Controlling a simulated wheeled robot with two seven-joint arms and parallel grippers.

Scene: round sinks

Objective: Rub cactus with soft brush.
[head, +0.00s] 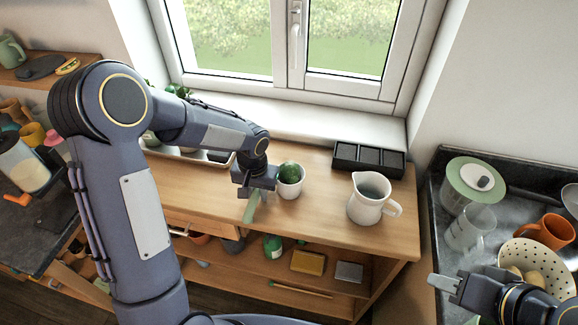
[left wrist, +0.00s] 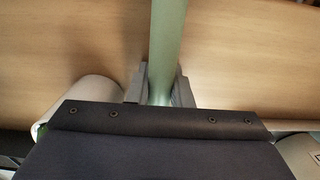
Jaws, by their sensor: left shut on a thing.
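A round green cactus (head: 290,170) sits in a small white pot (head: 291,188) on the wooden table. My left gripper (head: 254,188) is just left of the pot, shut on a pale green handle (head: 251,208), which I take to be the soft brush. The handle (left wrist: 166,45) also runs between the fingers in the left wrist view. The brush's bristles are not clearly visible, so I cannot tell whether they touch the cactus. My right gripper (head: 446,284) is at the lower right, away from the cactus; its finger gap is unclear.
A white pitcher (head: 369,199) stands right of the pot, and a black compartment tray (head: 368,159) lies behind it. A colander (head: 534,262) and an orange mug (head: 547,232) are near my right gripper. Bare tabletop lies in front of the pot.

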